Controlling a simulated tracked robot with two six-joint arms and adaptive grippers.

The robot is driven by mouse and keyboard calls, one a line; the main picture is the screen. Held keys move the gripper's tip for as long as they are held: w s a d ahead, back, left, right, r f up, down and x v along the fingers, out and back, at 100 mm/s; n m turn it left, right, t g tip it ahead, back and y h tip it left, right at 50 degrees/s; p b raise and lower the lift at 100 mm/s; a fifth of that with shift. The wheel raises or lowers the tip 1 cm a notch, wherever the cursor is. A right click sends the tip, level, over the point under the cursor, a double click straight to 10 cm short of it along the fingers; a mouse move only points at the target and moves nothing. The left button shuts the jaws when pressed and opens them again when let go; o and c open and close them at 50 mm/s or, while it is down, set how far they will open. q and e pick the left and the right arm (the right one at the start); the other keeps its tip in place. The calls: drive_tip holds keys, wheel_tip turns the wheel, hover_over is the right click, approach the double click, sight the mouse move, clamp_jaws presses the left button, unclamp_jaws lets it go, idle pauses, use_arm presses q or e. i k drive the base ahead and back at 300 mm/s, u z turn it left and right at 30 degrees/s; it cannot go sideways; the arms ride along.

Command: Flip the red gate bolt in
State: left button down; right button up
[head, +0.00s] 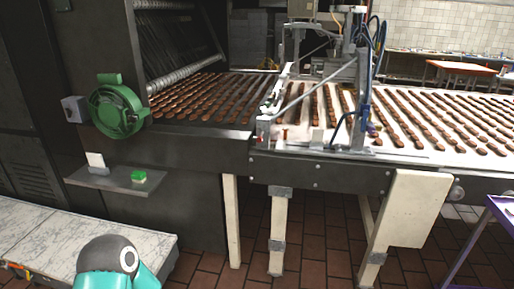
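A small red piece (284,134), which looks like the gate bolt, shows at the near edge of the conveyor, by the foot of the grey metal gate frame (292,98). It is too small to tell which way it is turned. A teal and dark rounded part of my own arm shows at the bottom left. Neither of my grippers is in view, and nothing of mine is near the red piece.
Rows of brown biscuits lie on the conveyor (432,156). A green handwheel (118,108) sits on the dark machine at left, above a small shelf (112,180) with a green block (138,176). A purple cart (497,208) stands at the right edge. Tiled floor is open below.

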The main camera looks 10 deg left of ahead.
sight(259, 139)
drive_tip(key=z, duration=0.35)
drive_tip(key=i, duration=1.05)
drive_tip(key=u, duration=0.4)
